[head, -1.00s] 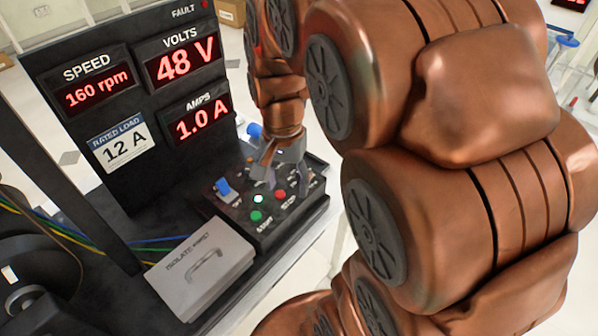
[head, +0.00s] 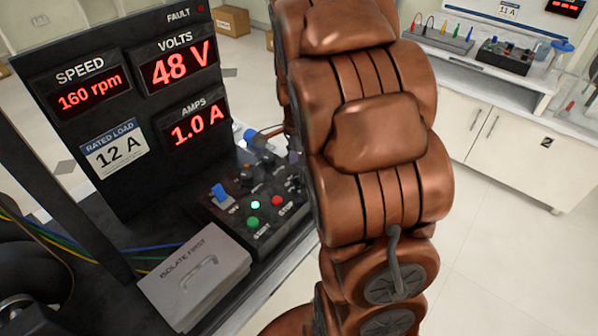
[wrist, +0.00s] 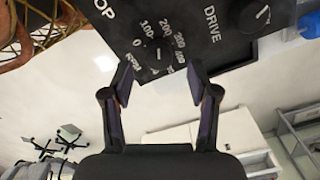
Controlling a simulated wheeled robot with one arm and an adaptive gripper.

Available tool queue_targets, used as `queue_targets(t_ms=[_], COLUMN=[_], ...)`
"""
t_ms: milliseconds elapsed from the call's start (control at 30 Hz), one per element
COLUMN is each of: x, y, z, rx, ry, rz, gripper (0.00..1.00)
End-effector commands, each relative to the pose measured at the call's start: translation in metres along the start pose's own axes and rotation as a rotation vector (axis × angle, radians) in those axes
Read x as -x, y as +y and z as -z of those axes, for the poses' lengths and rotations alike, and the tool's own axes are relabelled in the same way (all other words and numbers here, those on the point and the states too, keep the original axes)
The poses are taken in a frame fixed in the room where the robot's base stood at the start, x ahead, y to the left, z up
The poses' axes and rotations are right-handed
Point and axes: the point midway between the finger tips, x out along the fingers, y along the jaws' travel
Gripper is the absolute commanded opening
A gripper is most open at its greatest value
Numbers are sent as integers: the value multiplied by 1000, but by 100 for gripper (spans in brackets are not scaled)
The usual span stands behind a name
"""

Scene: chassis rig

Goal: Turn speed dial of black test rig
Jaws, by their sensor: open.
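The black test rig (head: 75,125) stands at left in the head view. Its displays read 160 rpm, 48 V and 1.0 A. Its control panel (head: 262,212) has a blue switch, a lit green light, a green START button, a red STOP button and dark knobs. In the wrist view the speed dial (wrist: 158,53) has a number scale from 0 past 200 and a pale pointer mark. My gripper (wrist: 160,82) is open and empty, its fingertips apart and framing the dial's lower side, not gripping it. In the head view my arm hides the gripper.
A DRIVE knob (wrist: 262,14) sits right of the dial in the wrist view. A grey ISOLATE FIRST box (head: 195,275) with a handle stands in front of the panel. A white cabinet (head: 510,145) stands at right. Open floor lies between it and my arm.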

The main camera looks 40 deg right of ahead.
Motion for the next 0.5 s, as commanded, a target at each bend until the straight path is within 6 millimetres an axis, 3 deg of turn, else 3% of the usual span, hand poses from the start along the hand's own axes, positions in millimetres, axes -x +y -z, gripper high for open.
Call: queue_targets(t_ms=[200,500], x=[-23,-34], y=[1,1], z=[0,0], rx=[1,1], ry=[-1,0], rz=[-3,-1], gripper=[60,60])
